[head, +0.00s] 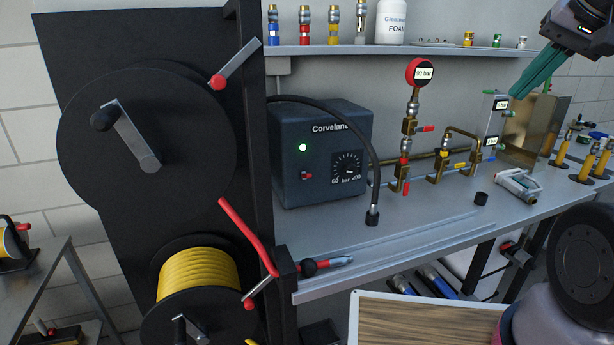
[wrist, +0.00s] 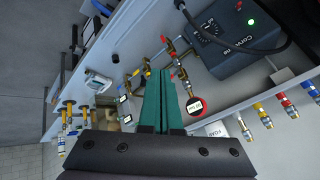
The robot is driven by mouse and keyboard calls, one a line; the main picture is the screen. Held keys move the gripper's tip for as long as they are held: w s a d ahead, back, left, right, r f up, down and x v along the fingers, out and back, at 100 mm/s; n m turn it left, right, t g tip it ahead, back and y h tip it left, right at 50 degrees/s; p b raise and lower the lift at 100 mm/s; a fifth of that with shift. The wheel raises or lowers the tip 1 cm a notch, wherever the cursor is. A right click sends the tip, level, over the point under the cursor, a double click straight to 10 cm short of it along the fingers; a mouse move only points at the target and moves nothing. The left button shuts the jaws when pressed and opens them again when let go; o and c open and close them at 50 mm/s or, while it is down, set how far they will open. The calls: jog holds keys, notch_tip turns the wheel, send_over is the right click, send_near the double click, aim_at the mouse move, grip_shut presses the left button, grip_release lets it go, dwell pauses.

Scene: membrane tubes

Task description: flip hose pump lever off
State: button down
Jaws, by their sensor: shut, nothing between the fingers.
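The dark pump box (head: 345,135) marked "Corvelane" stands on the bench, with a lit green lamp (head: 303,147), a dial and a small red switch lever (head: 307,176) on its front. I cannot tell the lever's exact position. The box also shows in the wrist view (wrist: 235,55) at upper right, with the lamp lit (wrist: 251,22); its red lever is not clear there. My gripper (head: 515,94) has green fingers pressed together, empty, high at the upper right of the head view, well right of the box. It also shows in the wrist view (wrist: 158,74).
A red gauge (head: 420,72) reading 90 bar tops brass piping (head: 405,150) with red-handled valves right of the pump. A black hose (head: 374,195) arches over the box's front right. A shelf (head: 400,50) hangs above. Hose reels (head: 145,140) with a red lever (head: 245,235) stand left.

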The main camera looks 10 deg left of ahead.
jog(key=w+a+n+g+y, duration=0.1)
jog(key=w+a+n+g, duration=0.15)
jog(key=w+a, duration=0.65)
jog(key=n+g+h, duration=0.1)
jog(key=n, duration=0.7)
send_near(307, 150)
jog(key=s, duration=0.1)
jog(key=s+r, duration=0.2)
jog(key=shift+s+d, duration=0.25)
jog(key=shift+d, duration=0.1)
jog(key=shift+f, duration=0.1)
jog(key=x, duration=1)
jog(key=shift+f, duration=0.15)
jog(key=shift+s+d+f, duration=0.15)
jog(key=shift+s+f, duration=0.15)
jog(key=shift+f, duration=0.25)
jog(key=shift+s+d+f, duration=0.15)
jog(key=shift+s+f, duration=0.15)
jog(key=shift+f, duration=0.2)
jog(key=shift+s+d+f, duration=0.1)
jog(key=shift+s+f, duration=0.1)
jog(key=shift+f, duration=0.4)
